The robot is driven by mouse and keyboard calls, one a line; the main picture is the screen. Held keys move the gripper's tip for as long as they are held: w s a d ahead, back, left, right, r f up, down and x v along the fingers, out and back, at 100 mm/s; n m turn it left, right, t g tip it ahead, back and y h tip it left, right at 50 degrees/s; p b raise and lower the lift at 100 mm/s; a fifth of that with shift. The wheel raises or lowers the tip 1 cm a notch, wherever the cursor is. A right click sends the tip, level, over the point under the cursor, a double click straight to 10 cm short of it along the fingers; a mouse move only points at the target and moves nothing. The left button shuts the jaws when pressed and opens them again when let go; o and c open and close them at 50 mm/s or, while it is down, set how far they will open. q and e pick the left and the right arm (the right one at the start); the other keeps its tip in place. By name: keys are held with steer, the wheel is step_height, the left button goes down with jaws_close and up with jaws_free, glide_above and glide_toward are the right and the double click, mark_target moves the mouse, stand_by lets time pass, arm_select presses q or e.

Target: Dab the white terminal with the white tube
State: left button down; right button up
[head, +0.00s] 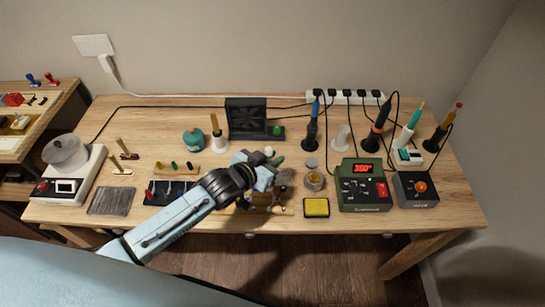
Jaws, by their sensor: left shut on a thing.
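My left gripper (270,172) reaches in over the front middle of the bench and is shut. A small white rounded end (269,151) shows just beyond its fingers; it looks like the top of the white tube, whose body is hidden by the gripper. A small brown work holder (264,206) with little parts on it is partly visible under and in front of the gripper. The white terminal cannot be made out there; the gripper and wrist cover much of that spot. I cannot tell whether the tube touches anything. My right gripper is not in view.
A round tin (314,182), a yellow sponge (317,208) and a green soldering station (365,188) stand right of the gripper. A dark fan unit (247,117) is behind it. Several tools in stands, such as the blue one (313,128), line the back right. Bare wood shows at the back left.

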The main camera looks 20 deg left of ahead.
arm_select(q)
steer(key=shift+f+b, duration=0.3)
steer(key=shift+f, duration=0.4)
stand_by(0.6)
steer(key=shift+p, duration=0.45)
stand_by(1.2)
step_height(320, 180, up, 7)
steer(key=p, duration=0.7)
stand_by(0.4)
steer(key=a+r+p, duration=0.2)
steer(key=a+p, duration=0.1)
steer(key=a, duration=0.5)
